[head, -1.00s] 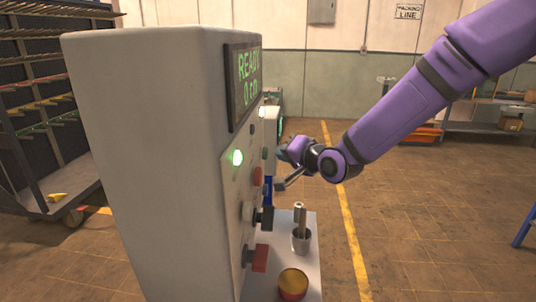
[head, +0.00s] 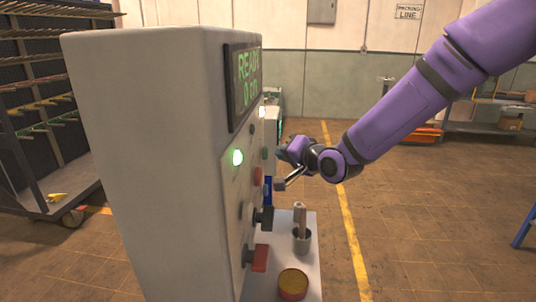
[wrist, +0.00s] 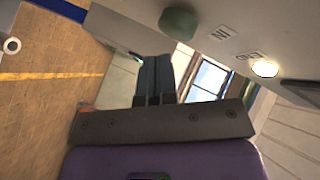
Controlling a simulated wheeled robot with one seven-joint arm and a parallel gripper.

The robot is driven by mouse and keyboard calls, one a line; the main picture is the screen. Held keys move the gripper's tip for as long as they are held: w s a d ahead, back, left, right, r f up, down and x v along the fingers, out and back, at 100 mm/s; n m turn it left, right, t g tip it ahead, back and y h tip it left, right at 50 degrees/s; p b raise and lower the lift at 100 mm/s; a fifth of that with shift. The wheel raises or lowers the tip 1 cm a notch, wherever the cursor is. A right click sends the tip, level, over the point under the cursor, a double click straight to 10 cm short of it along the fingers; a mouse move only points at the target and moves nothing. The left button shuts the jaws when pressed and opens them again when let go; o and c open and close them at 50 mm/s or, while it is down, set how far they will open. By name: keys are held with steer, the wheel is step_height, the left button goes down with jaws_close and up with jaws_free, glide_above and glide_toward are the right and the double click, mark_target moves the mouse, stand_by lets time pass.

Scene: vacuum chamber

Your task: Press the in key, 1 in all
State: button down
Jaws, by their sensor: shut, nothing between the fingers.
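The grey machine cabinet (head: 150,150) stands at left centre in the head view, its key panel turned to the right and seen at a steep angle. In the wrist view a green key (wrist: 178,23) sits on the panel beside an "IN" label (wrist: 222,33). In the head view the green key (head: 264,153) is a small spot on the panel. My gripper (head: 281,153) is close in front of the panel, fingers shut and empty. In the wrist view the shut fingertips (wrist: 154,58) are below the green key, with a gap showing between them in the picture.
A red key (head: 258,176), a dark knob (head: 264,217) and a red lever (head: 259,258) sit lower on the panel. A cup with a rod (head: 301,238) and a round tin (head: 293,284) stand on a shelf.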

steer(key=shift+a, duration=0.1)
steer(key=shift+a, duration=0.3)
